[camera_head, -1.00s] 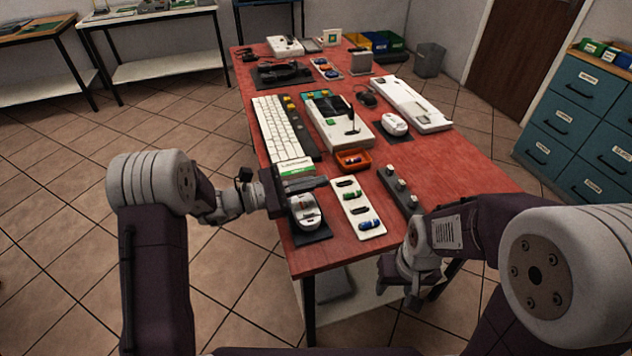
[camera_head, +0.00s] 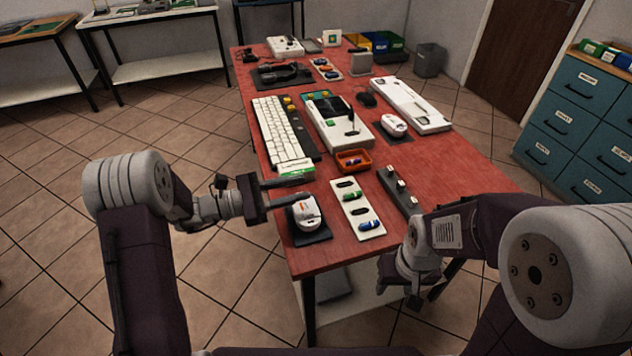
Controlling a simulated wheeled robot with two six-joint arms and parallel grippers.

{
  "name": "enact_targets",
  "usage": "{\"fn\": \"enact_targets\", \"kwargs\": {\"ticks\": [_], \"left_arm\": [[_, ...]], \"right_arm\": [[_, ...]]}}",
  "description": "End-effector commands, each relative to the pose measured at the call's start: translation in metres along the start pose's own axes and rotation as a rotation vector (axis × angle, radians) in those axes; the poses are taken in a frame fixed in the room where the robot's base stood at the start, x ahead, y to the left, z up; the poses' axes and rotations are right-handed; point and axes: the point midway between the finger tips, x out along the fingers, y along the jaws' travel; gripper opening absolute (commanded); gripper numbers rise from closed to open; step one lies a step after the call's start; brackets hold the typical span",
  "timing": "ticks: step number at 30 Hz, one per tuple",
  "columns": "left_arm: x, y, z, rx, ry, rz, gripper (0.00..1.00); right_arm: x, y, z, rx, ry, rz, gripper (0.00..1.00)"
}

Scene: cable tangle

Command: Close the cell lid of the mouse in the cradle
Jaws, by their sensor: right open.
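A white mouse (camera_head: 306,209) sits on a dark cradle (camera_head: 313,239) at the near left corner of the red table. Its top looks mostly white with small orange and dark marks; the lid is too small to tell open from shut. My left gripper (camera_head: 308,188) is open and empty, its two dark fingers pointing right at the far end of the mouse. I cannot tell whether they touch it. My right gripper (camera_head: 397,282) is open and empty, low beside the table's near right edge, away from the mouse.
A white tray (camera_head: 371,236) with green and blue cells stands right of the mouse. An orange bin (camera_head: 369,161), a dark block with white knobs (camera_head: 411,206) and a white keyboard (camera_head: 283,135) lie nearby. Another white mouse (camera_head: 393,125) lies farther back. The table's right front (camera_head: 455,180) is clear.

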Motion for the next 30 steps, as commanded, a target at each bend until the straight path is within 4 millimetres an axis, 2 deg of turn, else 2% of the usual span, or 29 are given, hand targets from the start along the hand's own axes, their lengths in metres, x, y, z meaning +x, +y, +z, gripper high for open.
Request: {"fn": "enact_targets", "kwargs": {"ticks": [3,9,23,25,26,27,29,30], "left_arm": [[-0.024,0.001,0.000,0.000,0.001,0.004,0.31],[-0.040,0.000,0.000,0.001,0.000,-0.001,0.31],[-0.035,-0.003,0.001,0.002,-0.004,-0.013,0.31],[-0.021,-0.006,0.020,0.050,-0.016,-0.053,0.31],[-0.013,-0.010,0.033,0.081,-0.025,-0.078,0.31],[-0.001,-0.025,0.053,0.117,-0.034,-0.138,0.31],[0.011,-0.071,0.070,0.172,0.001,-0.301,0.31],[0.011,-0.108,0.070,0.218,0.063,-0.432,0.31]], "right_arm": [[-0.003,0.000,0.000,0.000,0.000,0.000,0.48],[-0.004,0.000,0.000,0.000,0.000,0.000,0.48],[-0.004,0.000,0.000,0.000,0.000,0.000,0.48],[-0.004,0.000,0.000,0.000,0.000,0.000,0.48],[-0.004,0.000,0.000,0.000,0.000,0.000,0.48],[-0.004,0.000,0.000,0.000,0.000,0.000,0.48],[-0.004,0.000,0.000,0.000,0.000,0.000,0.48],[-0.004,0.000,0.000,0.000,0.000,0.000,0.48]]}}
